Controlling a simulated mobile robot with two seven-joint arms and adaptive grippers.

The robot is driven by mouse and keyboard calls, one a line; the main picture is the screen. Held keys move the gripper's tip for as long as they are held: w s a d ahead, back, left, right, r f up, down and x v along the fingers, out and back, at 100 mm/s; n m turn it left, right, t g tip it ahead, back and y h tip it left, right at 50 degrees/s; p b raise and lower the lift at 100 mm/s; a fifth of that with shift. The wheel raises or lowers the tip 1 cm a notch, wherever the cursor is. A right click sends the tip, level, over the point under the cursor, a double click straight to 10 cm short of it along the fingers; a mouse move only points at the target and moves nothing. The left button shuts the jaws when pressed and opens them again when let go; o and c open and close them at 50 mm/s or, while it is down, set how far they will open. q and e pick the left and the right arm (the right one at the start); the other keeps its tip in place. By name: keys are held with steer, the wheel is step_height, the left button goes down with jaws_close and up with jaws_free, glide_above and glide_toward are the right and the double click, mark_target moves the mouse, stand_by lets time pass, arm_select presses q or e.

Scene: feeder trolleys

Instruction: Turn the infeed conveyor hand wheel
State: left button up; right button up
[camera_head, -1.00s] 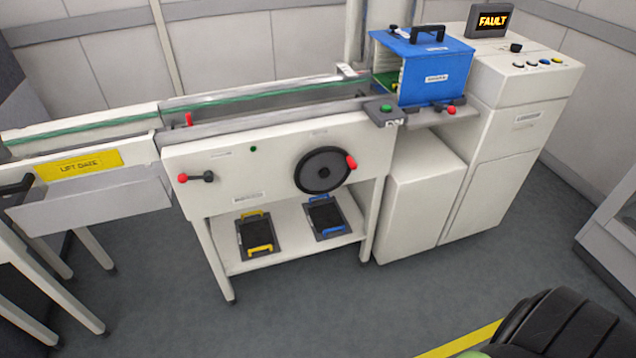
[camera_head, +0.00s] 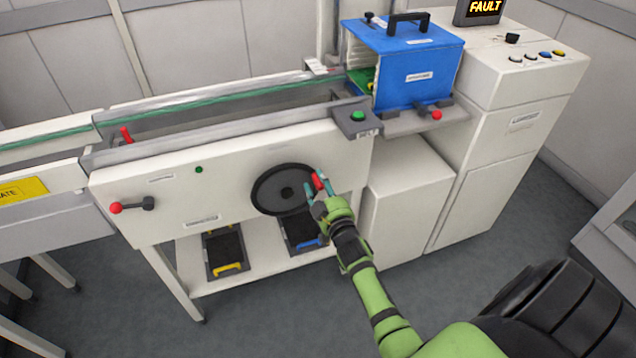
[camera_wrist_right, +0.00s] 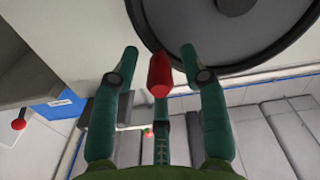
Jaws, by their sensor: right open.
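The black hand wheel (camera_head: 266,197) is mounted on the white front panel of the infeed conveyor (camera_head: 230,180). Its red handle (camera_head: 318,181) sticks out at the wheel's right side. The wheel (camera_wrist_right: 235,25) fills the top of the right wrist view, with the red handle (camera_wrist_right: 159,75) below its rim. My right gripper (camera_head: 319,192) is at the handle. In the right wrist view its green fingers (camera_wrist_right: 163,65) are spread on either side of the handle, with gaps visible on both sides. The left gripper is not in view.
A red-knobbed lever (camera_head: 117,208) is on the panel's left. A green button box (camera_head: 357,117) and a blue box (camera_head: 410,60) are above right. Yellow-handled (camera_head: 226,256) and blue-handled trays (camera_head: 300,232) lie on the shelf. A display (camera_head: 485,9) reads FAULT.

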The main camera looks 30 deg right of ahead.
steer(key=shift+w+d, duration=0.15)
steer(key=shift+w, duration=0.4)
steer(key=shift+c, duration=0.4)
jaws_close()
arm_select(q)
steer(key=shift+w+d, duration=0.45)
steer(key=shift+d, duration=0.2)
arm_select(e)
steer(key=shift+d+f, duration=0.1)
steer(key=shift+f, duration=0.05)
